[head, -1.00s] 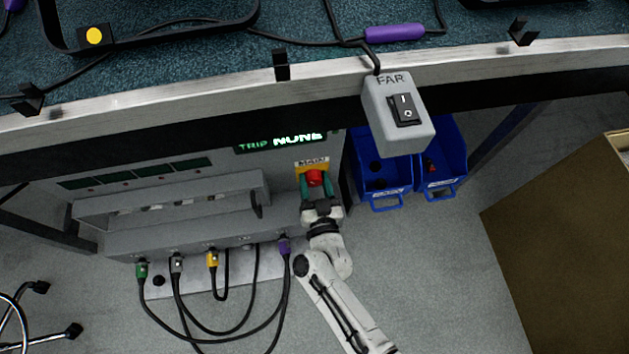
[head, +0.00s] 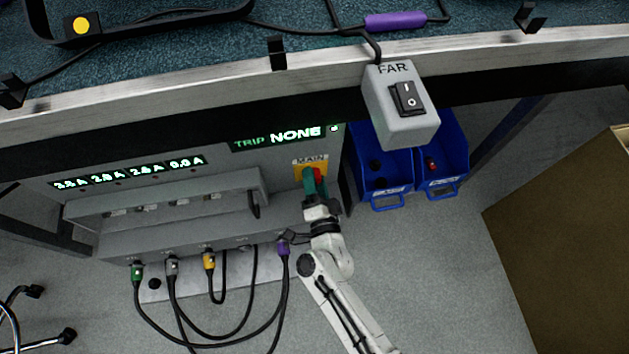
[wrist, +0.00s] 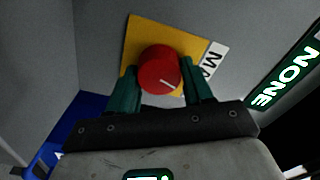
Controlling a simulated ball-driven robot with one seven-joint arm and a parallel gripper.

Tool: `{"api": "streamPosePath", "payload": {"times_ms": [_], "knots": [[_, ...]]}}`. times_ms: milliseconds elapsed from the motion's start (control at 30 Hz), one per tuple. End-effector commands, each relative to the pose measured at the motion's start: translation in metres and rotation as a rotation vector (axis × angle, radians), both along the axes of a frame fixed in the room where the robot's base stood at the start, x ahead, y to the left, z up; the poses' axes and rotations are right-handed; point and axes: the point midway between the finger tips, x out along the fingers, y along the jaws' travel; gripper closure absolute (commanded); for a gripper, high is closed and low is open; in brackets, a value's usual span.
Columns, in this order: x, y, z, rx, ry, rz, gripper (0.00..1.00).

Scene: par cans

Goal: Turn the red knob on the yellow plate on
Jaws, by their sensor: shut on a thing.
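The red knob (wrist: 160,70) is on the yellow plate (wrist: 134,42), beside a label starting "MA" in the wrist view. In the head view the plate (head: 324,170) sits under the word MAIN on the grey panel, and the knob (head: 318,174) is partly hidden by my fingers. My gripper (wrist: 161,85) has green fingers on both sides of the knob and is shut on it. In the head view my gripper (head: 314,183) is turned, with one finger in front of the knob.
The panel display (head: 278,138) reads TRIP NONE. Lit green displays (head: 130,174) on the left show amp values, the last 0.0 A. A grey FAR switch box (head: 405,120) hangs from the table edge. Blue bins (head: 388,200) stand right of the panel. Cables hang below.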

Motion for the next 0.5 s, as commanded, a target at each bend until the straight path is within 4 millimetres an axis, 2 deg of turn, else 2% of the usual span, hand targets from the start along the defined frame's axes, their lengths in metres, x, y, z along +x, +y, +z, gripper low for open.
{"api": "streamPosePath", "payload": {"times_ms": [200, 500], "knots": [[0.0003, -0.0014, -0.0026, 0.188, 0.053, -0.002, 0.8], [0.0, -0.0014, -0.0035, 0.381, 0.11, -0.002, 0.8]]}}
